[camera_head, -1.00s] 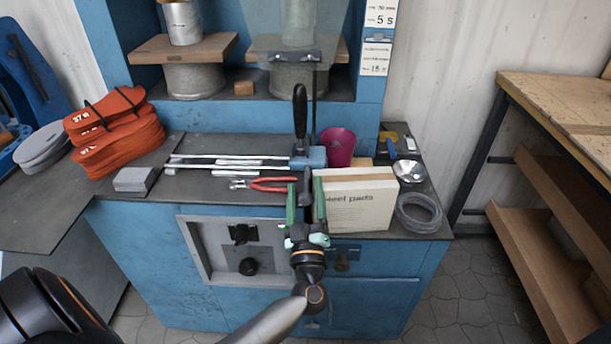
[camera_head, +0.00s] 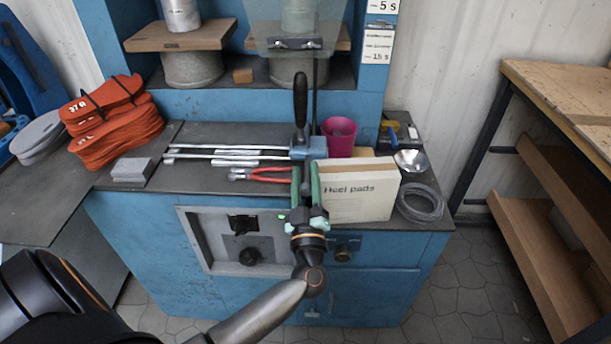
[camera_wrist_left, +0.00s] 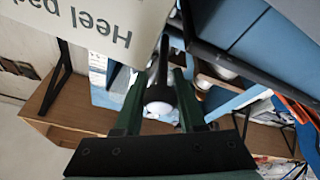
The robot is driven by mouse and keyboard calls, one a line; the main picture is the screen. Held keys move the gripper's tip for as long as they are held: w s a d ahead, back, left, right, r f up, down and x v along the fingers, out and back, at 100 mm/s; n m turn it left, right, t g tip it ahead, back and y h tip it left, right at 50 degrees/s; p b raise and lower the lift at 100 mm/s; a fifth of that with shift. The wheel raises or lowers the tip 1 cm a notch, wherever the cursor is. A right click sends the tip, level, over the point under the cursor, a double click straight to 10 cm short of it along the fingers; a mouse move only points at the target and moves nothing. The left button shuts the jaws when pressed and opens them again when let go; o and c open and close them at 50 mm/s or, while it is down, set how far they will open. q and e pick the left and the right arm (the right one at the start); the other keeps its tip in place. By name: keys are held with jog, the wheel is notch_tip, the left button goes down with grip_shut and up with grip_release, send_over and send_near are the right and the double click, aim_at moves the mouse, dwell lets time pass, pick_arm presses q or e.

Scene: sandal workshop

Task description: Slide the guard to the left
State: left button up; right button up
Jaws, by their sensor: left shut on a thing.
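The guard (camera_head: 285,42) is a clear panel in front of the right press column. A thin upright rod joins it to a blue slider block (camera_head: 317,150) at the right end of two pale rails (camera_head: 215,150). A black handle (camera_head: 300,92) stands up from the block. My left gripper (camera_head: 306,172) reaches in from the front, its green fingers shut on a dark grip piece at the front of the block. My right gripper is not in view.
The heel pads box (camera_head: 360,193) stands close to the right of my left gripper. Red pliers (camera_head: 265,174) lie left of it, in front of the rails. A pink cup (camera_head: 339,137) is behind right. A grey block (camera_head: 132,170) sits near the rails' left end.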

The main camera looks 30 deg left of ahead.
pick_arm(q)
grip_shut()
dwell(0.8)
